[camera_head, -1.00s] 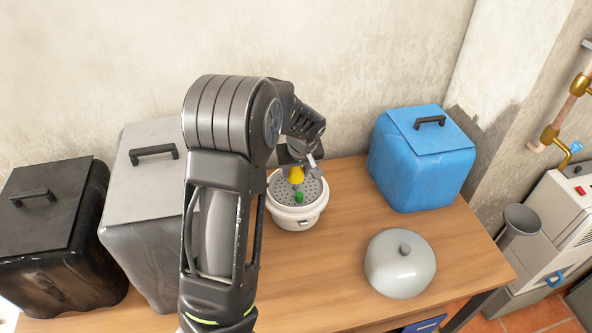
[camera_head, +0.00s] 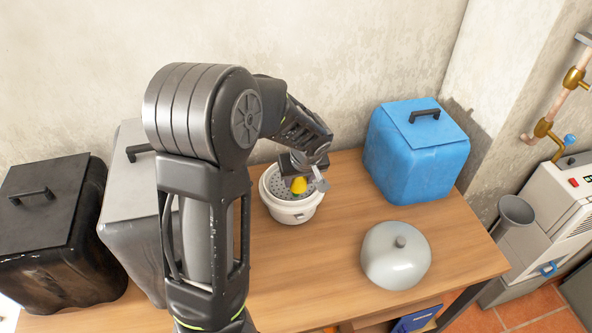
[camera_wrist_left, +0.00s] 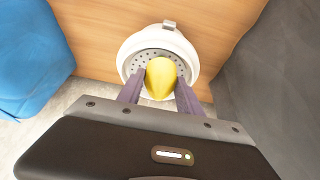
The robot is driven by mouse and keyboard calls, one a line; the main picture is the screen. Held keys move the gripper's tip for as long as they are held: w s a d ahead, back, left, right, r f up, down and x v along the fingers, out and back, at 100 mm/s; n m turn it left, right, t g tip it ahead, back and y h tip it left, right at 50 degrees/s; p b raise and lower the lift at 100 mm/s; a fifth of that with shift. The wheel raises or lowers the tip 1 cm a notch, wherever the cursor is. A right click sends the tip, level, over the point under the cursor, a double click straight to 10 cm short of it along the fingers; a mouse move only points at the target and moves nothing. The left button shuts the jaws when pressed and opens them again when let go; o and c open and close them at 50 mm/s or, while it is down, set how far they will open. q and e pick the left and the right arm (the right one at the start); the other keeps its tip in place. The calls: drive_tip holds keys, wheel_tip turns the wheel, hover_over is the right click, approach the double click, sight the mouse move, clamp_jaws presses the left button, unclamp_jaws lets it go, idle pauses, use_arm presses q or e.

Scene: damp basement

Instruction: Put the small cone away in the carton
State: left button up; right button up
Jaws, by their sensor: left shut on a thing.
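The small cone is a yellow rounded piece (camera_head: 299,186), seen end-on in the left wrist view (camera_wrist_left: 161,80). My left gripper (camera_head: 305,178) is shut on it, with one finger on each side. It holds the cone over a white round pot (camera_head: 290,214) with a grey perforated top (camera_wrist_left: 137,66). I cannot tell whether the cone touches that top. No plain open carton shows. The box-shaped containers are a blue one (camera_head: 412,165), a grey one (camera_head: 130,235) and a black one (camera_head: 45,240), all with lids on. My right gripper is not in view.
A grey round lidded jar (camera_head: 396,262) stands at the front right of the wooden table (camera_head: 300,285). The table is clear between pot, blue box and jar. My left arm covers part of the grey box. A wall is behind; a machine (camera_head: 560,205) stands at right.

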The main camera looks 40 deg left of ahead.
use_arm(q)
drive_tip(key=s+d+r+p, duration=0.1)
drive_tip(key=s+d+r, duration=0.1)
drive_tip(key=s+d, duration=0.3)
drive_tip(key=shift+s+d+p, duration=0.25)
drive_tip(key=shift+d+p, duration=0.1)
drive_tip(key=shift+d, duration=0.55)
drive_tip(key=w+d+m+t+h+b, duration=0.1)
drive_tip(key=w+d+m+h+b, duration=0.2)
drive_tip(key=w+d+m, duration=0.6)
drive_tip(key=d+m+b, duration=0.1)
drive_tip(key=d, duration=0.2)
drive_tip(key=shift+w+d+t, duration=0.15)
drive_tip(key=shift+w+t, duration=0.05)
drive_tip(key=shift+t, duration=0.2)
